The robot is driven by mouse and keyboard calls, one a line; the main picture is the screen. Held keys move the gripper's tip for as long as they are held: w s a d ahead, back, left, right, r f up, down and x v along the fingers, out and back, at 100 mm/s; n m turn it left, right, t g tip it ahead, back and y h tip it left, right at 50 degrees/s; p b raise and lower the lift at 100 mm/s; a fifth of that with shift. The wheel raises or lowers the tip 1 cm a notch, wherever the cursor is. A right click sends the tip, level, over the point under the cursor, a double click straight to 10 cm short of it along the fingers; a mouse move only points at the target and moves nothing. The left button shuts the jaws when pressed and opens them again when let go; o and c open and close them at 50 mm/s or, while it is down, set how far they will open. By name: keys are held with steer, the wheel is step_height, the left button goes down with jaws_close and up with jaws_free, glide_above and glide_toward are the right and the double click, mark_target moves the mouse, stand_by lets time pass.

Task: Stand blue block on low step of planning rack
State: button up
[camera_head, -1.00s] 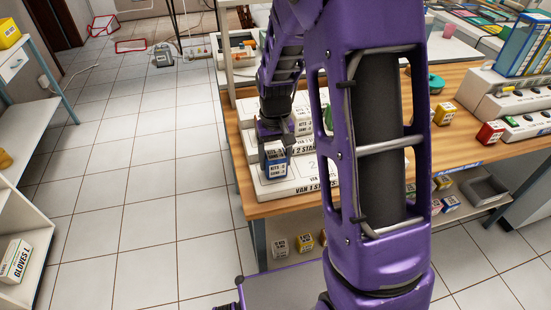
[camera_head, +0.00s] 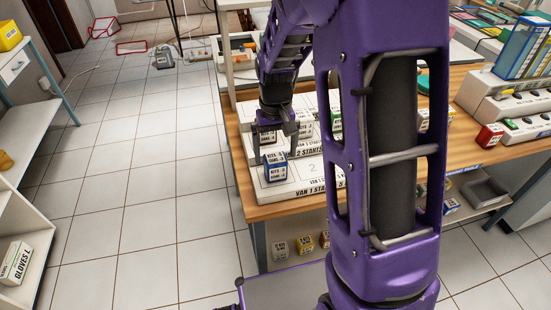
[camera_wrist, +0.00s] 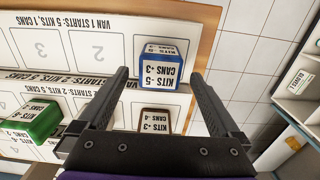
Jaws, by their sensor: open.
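The blue block (camera_head: 275,170) stands upright at the left end of the low step of the white planning rack (camera_head: 310,172), the step marked "VAN 1 STARTS". It also shows in the wrist view (camera_wrist: 161,68), where its label reads "KITS -5 CANS -3" upside down. My gripper (camera_head: 276,144) is open and empty, above and behind the block. In the wrist view my two fingers (camera_wrist: 159,74) lie to either side of the block, with gaps between them and it.
A dark brown block (camera_wrist: 155,121) stands on the step behind, between my fingers in the wrist view. A green block (camera_wrist: 40,120) stands farther along the rack. The rack sits near the wooden table's left edge. Open tiled floor (camera_head: 150,190) lies left.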

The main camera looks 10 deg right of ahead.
mark_target(276, 158)
step_height(276, 158, up, 8)
steer(key=shift+p, duration=0.4)
stand_by(1.3)
